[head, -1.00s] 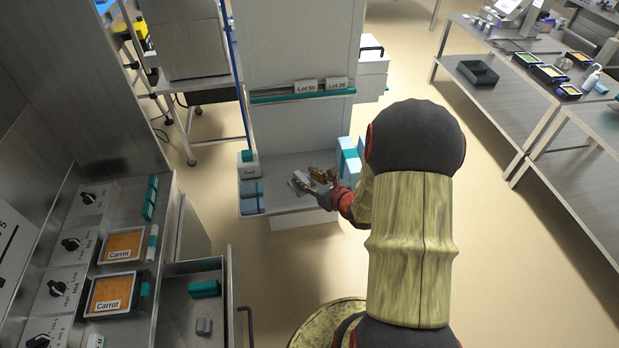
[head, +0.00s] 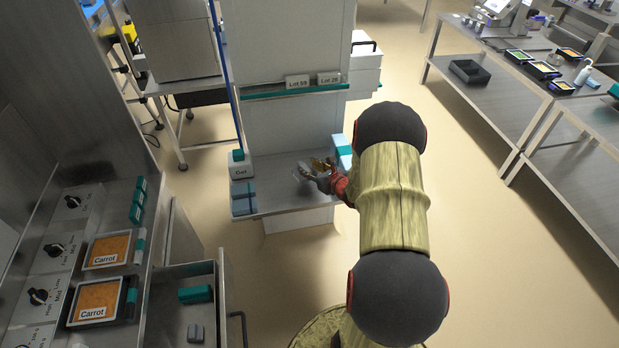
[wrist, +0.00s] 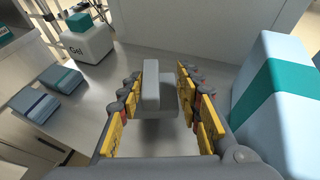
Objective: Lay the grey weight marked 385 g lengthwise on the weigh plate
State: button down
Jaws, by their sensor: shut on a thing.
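My gripper (head: 318,174) is over the shelf of the white stand in the head view. In the wrist view its yellow-padded fingers (wrist: 168,95) are shut around a grey block (wrist: 152,88) with a raised narrow ridge and a wider base, the grey weight. I cannot make out the weigh plate in either view.
The shelf (wrist: 125,62) holds a white block marked Gel (wrist: 88,40), blue-grey packs (wrist: 60,80) at left and a tall pale-blue and teal box (wrist: 283,90) close on the right. The open drawer (head: 222,300) juts out at lower left. Floor at right is clear.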

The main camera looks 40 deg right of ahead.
jog(key=shift+w+d+f, duration=0.35)
jog(key=shift+w+f, duration=0.15)
jog(key=shift+f, duration=0.15)
jog(key=shift+d+f+b, duration=0.1)
jog(key=shift+f+b, duration=0.9)
jog(key=shift+f, duration=0.5)
jog(key=shift+f, duration=0.15)
jog(key=c, duration=1.3)
grip_release()
jog(key=shift+o, duration=0.3)
